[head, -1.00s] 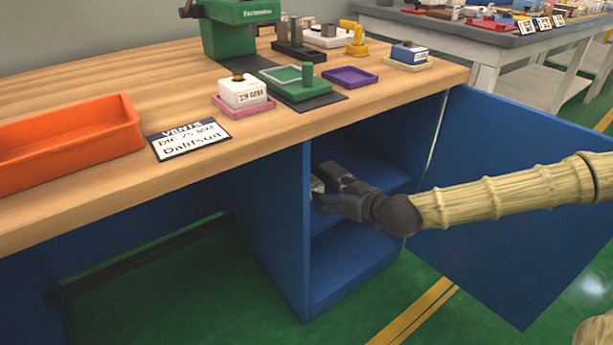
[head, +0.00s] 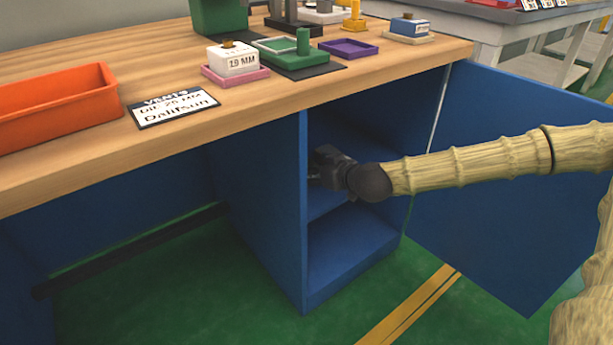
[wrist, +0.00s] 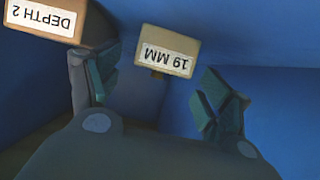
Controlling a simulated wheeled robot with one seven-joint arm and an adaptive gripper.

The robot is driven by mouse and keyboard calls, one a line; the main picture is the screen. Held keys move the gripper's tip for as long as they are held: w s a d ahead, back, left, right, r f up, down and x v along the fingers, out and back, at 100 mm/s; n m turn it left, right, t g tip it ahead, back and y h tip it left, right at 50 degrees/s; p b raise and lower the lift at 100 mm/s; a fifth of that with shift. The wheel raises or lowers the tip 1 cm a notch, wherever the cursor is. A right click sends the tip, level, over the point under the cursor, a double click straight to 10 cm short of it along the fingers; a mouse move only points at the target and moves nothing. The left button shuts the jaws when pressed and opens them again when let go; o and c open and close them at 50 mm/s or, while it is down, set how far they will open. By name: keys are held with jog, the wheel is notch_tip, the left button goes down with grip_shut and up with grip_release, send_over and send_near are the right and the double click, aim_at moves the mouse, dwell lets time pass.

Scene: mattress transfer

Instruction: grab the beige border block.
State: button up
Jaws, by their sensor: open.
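A block with a beige border and a white label reading "19 MM" (wrist: 165,54) shows upside down in the wrist view, inside the blue cabinet. It lies ahead of my gripper (wrist: 155,92), between the lines of the two fingers. The fingers are apart, with nothing visible between their tips; I cannot tell the exact distance to the block. In the head view my gripper (head: 322,170) is inside the cabinet, partly hidden by its side wall. The block is hidden there.
A browner block labelled "DEPTH 2" (wrist: 42,18) sits close by the left finger. The blue cabinet side panel (head: 270,205) stands left of my gripper, and the open door (head: 500,220) is at right. A lower shelf (head: 350,250) is empty.

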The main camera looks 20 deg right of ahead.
jog(key=shift+b+x, duration=0.55)
jog(key=shift+x, duration=0.7)
jog(key=shift+c, duration=0.4)
jog(key=c, duration=1.1)
jog(key=shift+o, duration=0.2)
jog(key=shift+r, duration=0.1)
